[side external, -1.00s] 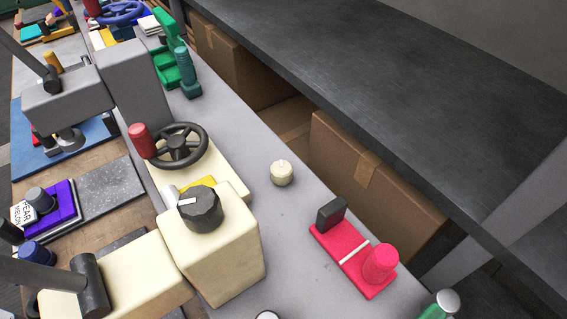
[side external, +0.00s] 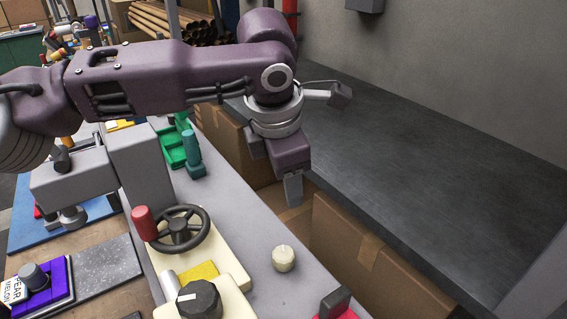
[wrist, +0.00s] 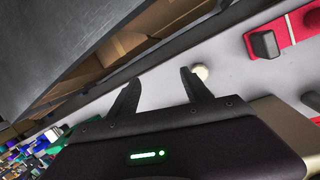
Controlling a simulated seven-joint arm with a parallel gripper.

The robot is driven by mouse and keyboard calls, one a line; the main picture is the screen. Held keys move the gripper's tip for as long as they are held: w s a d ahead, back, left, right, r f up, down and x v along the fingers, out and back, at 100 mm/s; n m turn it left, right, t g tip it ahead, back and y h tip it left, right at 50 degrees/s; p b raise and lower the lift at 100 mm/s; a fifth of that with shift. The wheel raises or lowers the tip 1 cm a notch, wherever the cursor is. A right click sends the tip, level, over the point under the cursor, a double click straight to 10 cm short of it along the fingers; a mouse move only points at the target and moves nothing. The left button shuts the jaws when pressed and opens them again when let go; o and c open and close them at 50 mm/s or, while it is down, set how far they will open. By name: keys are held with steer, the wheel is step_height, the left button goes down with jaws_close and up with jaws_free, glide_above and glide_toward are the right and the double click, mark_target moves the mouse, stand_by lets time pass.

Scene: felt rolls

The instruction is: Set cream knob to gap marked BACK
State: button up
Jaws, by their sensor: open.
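A small round cream knob (side external: 284,258) sits on the grey bench top, right of a cream machine with a dark handwheel (side external: 178,230). A faint line shows on its top. It also shows in the wrist view (wrist: 201,71), just beyond the right fingertip. My gripper (side external: 293,190) is open and empty, pointing down above and behind the knob, apart from it. Both fingers are spread in the wrist view (wrist: 160,78). I cannot read any mark BACK or make out gaps around the knob.
A black knob with a white pointer (side external: 200,299) stands in front of the handwheel. A red-pink fixture with a dark block (side external: 334,303) is at the bottom right. Cardboard boxes (side external: 350,245) stand beyond the bench edge. A green fixture (side external: 193,155) is farther back.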

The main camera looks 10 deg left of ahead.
mark_target(283, 253)
steer(key=s+f+g, duration=0.1)
steer(key=f, duration=0.1)
steer(key=s+f+g, duration=0.1)
steer(key=s, duration=0.1)
steer(key=s+f+g, duration=0.1)
steer(key=s+f, duration=0.1)
steer(key=shift+s+d+f, duration=0.25)
steer(key=shift+d+f, duration=0.05)
step_height(283, 253, down, 7)
steer(key=shift+r, duration=0.1)
jaws_close()
